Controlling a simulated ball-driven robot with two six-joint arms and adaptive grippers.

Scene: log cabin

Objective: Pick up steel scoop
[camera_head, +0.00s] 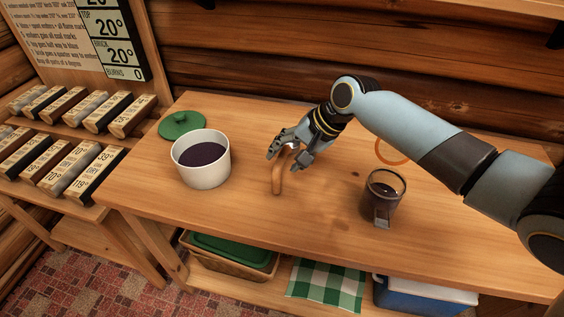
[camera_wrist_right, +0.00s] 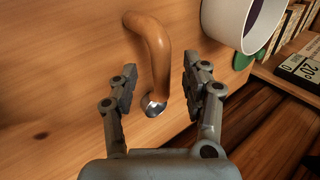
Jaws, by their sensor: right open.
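The steel scoop has a curved orange-brown wooden handle (camera_head: 278,176) and lies on the wooden table. In the right wrist view its handle (camera_wrist_right: 152,50) runs down to a small shiny steel end (camera_wrist_right: 153,105). My right gripper (camera_head: 287,158) is open above the scoop. In the wrist view its two fingers (camera_wrist_right: 165,90) stand on either side of the steel end, with space between them and the scoop. Part of the scoop is hidden behind the gripper in the head view. My left gripper does not show.
A white pot (camera_head: 203,172) with dark contents stands left of the scoop, its green lid (camera_head: 182,124) behind it. A dark glass mug (camera_head: 383,197) stands to the right. An orange ring (camera_head: 392,152) lies partly behind my arm. Labelled blocks (camera_head: 75,165) fill the left shelf.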

